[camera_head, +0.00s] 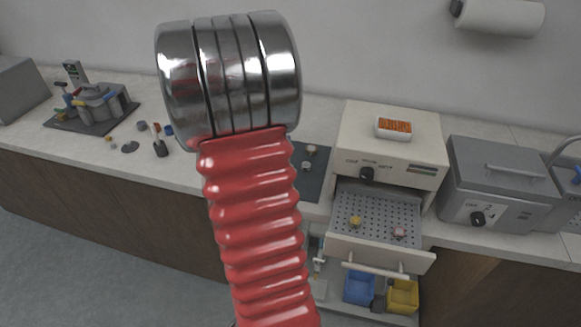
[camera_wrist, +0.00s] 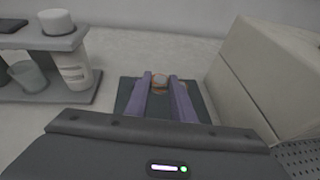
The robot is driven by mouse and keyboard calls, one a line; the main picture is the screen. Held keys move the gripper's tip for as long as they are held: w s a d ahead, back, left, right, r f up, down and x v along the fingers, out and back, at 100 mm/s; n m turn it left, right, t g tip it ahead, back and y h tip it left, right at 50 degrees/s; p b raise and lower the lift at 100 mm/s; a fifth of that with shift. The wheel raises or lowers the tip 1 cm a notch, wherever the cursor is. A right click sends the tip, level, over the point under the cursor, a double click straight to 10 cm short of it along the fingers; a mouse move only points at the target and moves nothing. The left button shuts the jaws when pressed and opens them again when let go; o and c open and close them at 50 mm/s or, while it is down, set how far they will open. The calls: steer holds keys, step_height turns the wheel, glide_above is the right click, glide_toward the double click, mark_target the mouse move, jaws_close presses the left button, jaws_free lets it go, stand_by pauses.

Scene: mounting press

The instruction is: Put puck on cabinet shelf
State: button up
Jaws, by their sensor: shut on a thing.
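In the wrist view, my gripper (camera_wrist: 160,77) has its two purple fingers closed around a small pale puck (camera_wrist: 160,79) at their tips. A brownish piece shows just below it, between the fingers. The fingertips are over a dark mat (camera_wrist: 128,88); whether the puck touches it, I cannot tell. The beige cabinet (camera_head: 392,140) stands right of the mat, and its side also shows in the wrist view (camera_wrist: 262,60). Its pulled-out perforated shelf (camera_head: 375,215) carries a yellowish puck (camera_head: 355,221) and a pinkish puck (camera_head: 399,232). The head view hides my gripper behind my arm.
Small pieces stand on the dark mat (camera_head: 312,185) in the head view. A grey machine (camera_head: 500,185) stands to the right. Blue (camera_head: 359,288) and yellow (camera_head: 403,296) bins sit below the shelf. A grey rack (camera_wrist: 85,85) is left of my gripper.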

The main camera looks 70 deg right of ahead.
steer(key=shift+s+d+m+g, duration=0.2)
steer(key=shift+s+d, duration=0.1)
steer(key=shift+s, duration=0.35)
steer(key=shift+s+d+m+g, duration=0.1)
steer(key=shift+s+d+m, duration=0.15)
steer(key=shift+s, duration=0.35)
steer(key=shift+f, duration=2.9)
steer(key=shift+f, duration=2.05)
steer(key=o, duration=0.7)
steer(key=shift+f, duration=0.1)
steer(key=shift+o, duration=0.2)
